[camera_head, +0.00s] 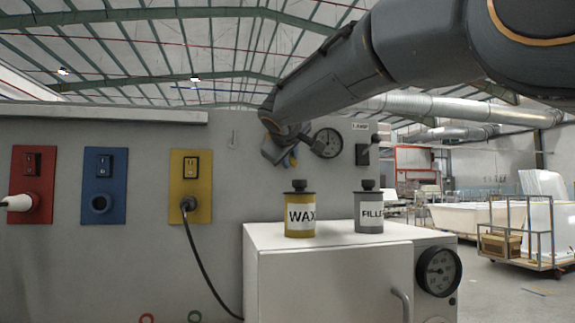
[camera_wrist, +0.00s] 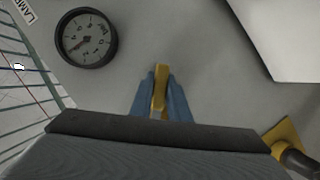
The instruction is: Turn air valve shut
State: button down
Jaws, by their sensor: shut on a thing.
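The air valve's yellow handle (camera_wrist: 160,88) shows in the wrist view, on the grey wall panel, between the two blue fingers of my gripper (camera_wrist: 160,98). The fingers are shut on it, one on each side. The handle's long side runs nearly up and down in that view. In the head view my gripper (camera_head: 290,158) is at the panel beside a round pressure gauge (camera_head: 327,143), and my arm hides most of the valve. The gauge also shows in the wrist view (camera_wrist: 86,38), with its needle pointing lower left.
A white cabinet (camera_head: 330,270) stands below, bearing a yellow WAX can (camera_head: 299,214) and a grey FILLER can (camera_head: 369,212). Red (camera_head: 32,185), blue (camera_head: 104,186) and yellow (camera_head: 190,165) socket plates are on the panel at left. A black switch (camera_head: 367,150) is right of the gauge.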

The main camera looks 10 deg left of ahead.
jog(key=n+b, duration=0.1)
jog(key=t+b, duration=0.1)
jog(key=shift+w+d+r+n+h+b, duration=0.2)
jog(key=shift+d+r+n+h+b, duration=0.1)
jog(key=shift+n+h, duration=0.1)
jog(key=shift+w+d+r+n+t+b, duration=0.1)
jog(key=shift+d+r+n+t+b, duration=0.1)
jog(key=shift+r+n+b, duration=0.25)
jog(key=shift+d+r+n+t+b, duration=0.1)
jog(key=shift+r+n+t+b, duration=0.1)
jog(key=shift+n+b, duration=0.45)
jog(key=shift+d+r+n+t+h+b, duration=0.15)
jog(key=shift+r+n+t+b, duration=0.3)
jog(key=shift+n+b, duration=0.35)
jog(key=shift+a+r+n+t+h+b, duration=0.15)
jog(key=shift+r+n+t+b, duration=0.1)
jog(key=shift+r+n+b, duration=0.45)
jog(key=shift+d, duration=0.1)
jog(key=c, duration=1.7)
grip_release()
jog(key=shift+s+d+b, duration=0.2)
jog(key=shift+s+b, duration=0.55)
jog(key=shift+s, duration=3.15)
jog(key=shift+f, duration=0.1)
